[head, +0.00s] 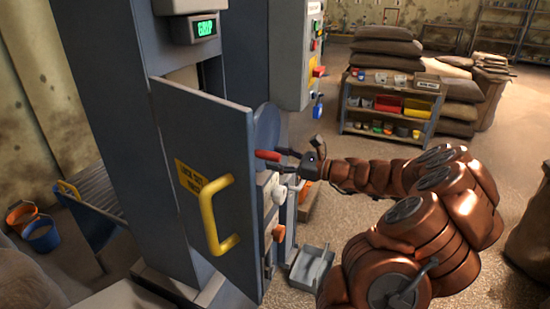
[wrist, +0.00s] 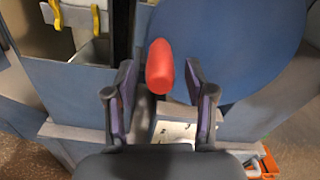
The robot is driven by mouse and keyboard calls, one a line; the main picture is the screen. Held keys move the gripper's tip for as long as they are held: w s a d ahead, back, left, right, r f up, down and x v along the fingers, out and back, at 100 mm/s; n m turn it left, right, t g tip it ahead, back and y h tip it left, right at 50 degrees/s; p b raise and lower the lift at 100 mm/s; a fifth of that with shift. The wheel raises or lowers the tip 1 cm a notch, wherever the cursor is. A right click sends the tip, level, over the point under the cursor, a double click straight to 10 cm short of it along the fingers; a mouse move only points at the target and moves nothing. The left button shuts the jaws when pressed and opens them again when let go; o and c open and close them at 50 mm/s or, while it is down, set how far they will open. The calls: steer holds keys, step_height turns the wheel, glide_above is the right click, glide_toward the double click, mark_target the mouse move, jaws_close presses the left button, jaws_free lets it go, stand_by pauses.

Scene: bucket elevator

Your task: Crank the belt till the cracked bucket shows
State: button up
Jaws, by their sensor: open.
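A red crank handle (head: 267,155) sticks out beside the blue wheel disc (head: 266,122) on the elevator's side. In the wrist view the red handle (wrist: 160,67) points toward the camera, with the large blue disc (wrist: 240,45) behind it. My gripper (head: 286,161) is open at the handle. In the wrist view my gripper (wrist: 160,84) has one finger on each side of the handle, with gaps showing. No cracked bucket can be made out; the open door hides the elevator's front in the head view.
The grey door (head: 205,160) with its yellow handle (head: 218,215) stands open left of my arm. A grey tray (head: 312,267) lies on the floor below. A shelf (head: 385,130) with bins and stacked sacks (head: 386,48) stand behind. Floor at the right is partly clear.

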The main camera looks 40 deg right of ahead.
steer(key=shift+w+a, duration=0.25)
steer(key=shift+w, duration=0.15)
jaws_close()
stand_by(0.5)
